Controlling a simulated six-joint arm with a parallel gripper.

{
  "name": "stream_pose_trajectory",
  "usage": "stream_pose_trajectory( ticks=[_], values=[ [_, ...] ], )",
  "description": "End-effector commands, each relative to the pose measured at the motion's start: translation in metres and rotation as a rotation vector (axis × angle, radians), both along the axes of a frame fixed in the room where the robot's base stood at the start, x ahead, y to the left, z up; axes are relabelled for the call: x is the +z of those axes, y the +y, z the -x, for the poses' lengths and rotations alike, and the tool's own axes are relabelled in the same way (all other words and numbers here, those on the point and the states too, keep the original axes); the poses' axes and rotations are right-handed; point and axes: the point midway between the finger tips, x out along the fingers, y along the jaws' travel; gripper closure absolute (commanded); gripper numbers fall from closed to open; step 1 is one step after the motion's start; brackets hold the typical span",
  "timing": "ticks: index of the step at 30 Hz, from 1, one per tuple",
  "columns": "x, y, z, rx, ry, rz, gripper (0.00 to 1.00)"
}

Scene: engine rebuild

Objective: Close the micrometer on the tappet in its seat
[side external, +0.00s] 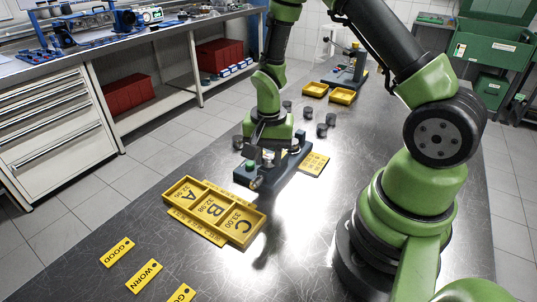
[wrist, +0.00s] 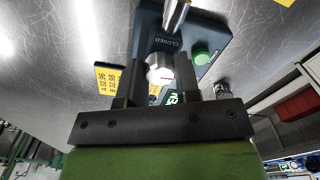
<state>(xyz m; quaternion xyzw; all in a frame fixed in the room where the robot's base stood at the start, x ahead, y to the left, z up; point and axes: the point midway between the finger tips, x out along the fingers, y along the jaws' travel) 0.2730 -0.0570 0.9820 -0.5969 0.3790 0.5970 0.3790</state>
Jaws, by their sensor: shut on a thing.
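The micrometer's dark blue base (side external: 272,176) stands on the steel table in the side view, under my gripper (side external: 266,156). In the wrist view the base (wrist: 186,40) carries the word CLOSED, a green round button (wrist: 201,56) and a silver cylinder (wrist: 177,14). My gripper (wrist: 154,80) is shut on a silver round part (wrist: 158,68) with a small red mark, low over the base. I cannot tell whether this part is the tappet or a moving piece of the micrometer. The seat is hidden by the fingers.
A yellow tray (side external: 238,239) marked A, B and C lies in front of the base. Yellow GOOD (side external: 117,252) and WORN (side external: 145,276) tags lie nearer. A yellow card (side external: 313,164) is right of the base. Several dark cylinders (side external: 321,130) stand behind; two yellow bins (side external: 342,96) are farther back.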

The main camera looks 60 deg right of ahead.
Motion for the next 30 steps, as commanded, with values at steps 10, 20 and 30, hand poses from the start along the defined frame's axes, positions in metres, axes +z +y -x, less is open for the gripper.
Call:
stream_pose_trajectory(
  ticks=[10, 20, 30],
  values=[
    [0.0008, -0.0001, 0.0002, 0.328, -0.001, 0.000, 0.93],
    [0.0009, -0.0003, 0.0003, 0.641, -0.001, -0.001, 0.93],
    [0.0009, -0.0005, 0.0004, 0.965, 0.000, 0.000, 0.93]
  ],
)
